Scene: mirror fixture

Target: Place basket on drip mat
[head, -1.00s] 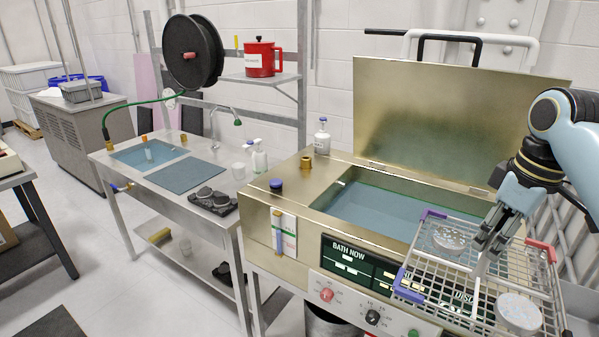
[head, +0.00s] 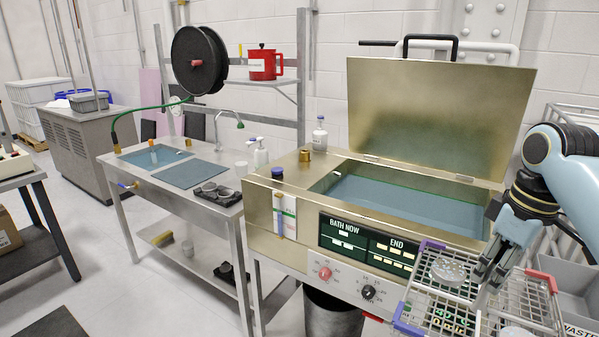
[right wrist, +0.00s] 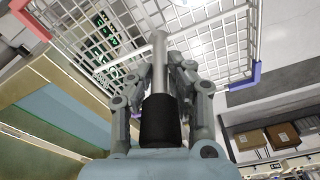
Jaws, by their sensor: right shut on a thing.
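The wire basket (head: 422,288), with purple and red corner clips, is at the lower right of the head view, in front of the ultrasonic-type bath's panel. Pale round discs (head: 448,270) lie in it. My right gripper (head: 484,272) is shut on the basket's grey handle bar, which also shows between the fingers in the right wrist view (right wrist: 159,62). The basket appears held in the air; its lower edge is cut off. The drip mat (head: 192,174), a flat blue-grey sheet, lies bare on the steel sink table at the left. My left gripper is out of view.
The brass-coloured bath (head: 400,204) has its lid up, with blue liquid inside. A sink (head: 150,157), tap and bottles are nearby. A grey waste bin (head: 575,290) stands at right. Floor in front is clear.

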